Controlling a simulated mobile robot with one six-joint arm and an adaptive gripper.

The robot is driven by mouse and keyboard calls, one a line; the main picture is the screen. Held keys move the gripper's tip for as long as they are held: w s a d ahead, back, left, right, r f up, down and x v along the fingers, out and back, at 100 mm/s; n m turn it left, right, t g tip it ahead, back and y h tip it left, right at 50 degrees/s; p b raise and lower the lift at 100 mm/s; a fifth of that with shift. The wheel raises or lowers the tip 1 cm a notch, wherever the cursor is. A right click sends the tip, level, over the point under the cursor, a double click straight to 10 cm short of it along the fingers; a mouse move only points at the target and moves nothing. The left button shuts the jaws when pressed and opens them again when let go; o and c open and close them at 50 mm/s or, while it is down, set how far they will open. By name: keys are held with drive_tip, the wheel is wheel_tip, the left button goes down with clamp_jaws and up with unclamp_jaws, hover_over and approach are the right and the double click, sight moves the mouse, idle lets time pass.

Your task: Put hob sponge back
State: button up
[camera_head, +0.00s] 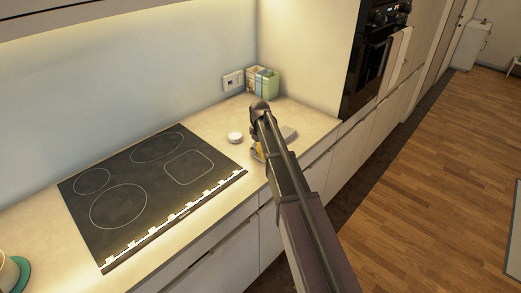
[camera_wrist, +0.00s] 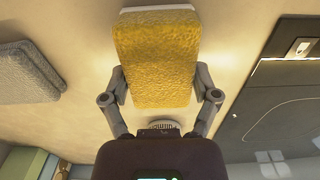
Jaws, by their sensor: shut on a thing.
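The yellow sponge (camera_wrist: 157,50), with a pale strip along its top edge, fills the upper middle of the wrist view. My gripper (camera_wrist: 160,82) is shut on it, one finger against each side. In the head view my arm hides most of the gripper, and only a small yellow bit of the sponge (camera_head: 259,150) shows beside it, over the counter right of the black hob (camera_head: 133,207). The hob also shows at the right of the wrist view (camera_wrist: 270,105). I cannot tell whether the sponge touches the counter.
A small white round object (camera_head: 235,137) lies on the counter between hob and gripper. A grey folded item (camera_head: 288,133) lies right of my arm; it shows at left in the wrist view (camera_wrist: 28,75). Coloured canisters (camera_head: 262,83) stand by the wall. A tall oven unit (camera_head: 370,57) bounds the right.

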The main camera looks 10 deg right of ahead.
sight(259, 148)
drive_tip(key=shift+f, duration=0.2)
drive_tip(key=o, duration=0.8)
drive_tip(key=shift+o, duration=0.2)
drive_tip(key=shift+r, duration=0.25)
wheel_tip(259, 148, up, 12)
drive_tip(key=p, duration=1.2)
drive_tip(key=s+d+m, duration=0.1)
drive_tip(key=s+m, duration=0.6)
drive_tip(key=s, duration=2.3)
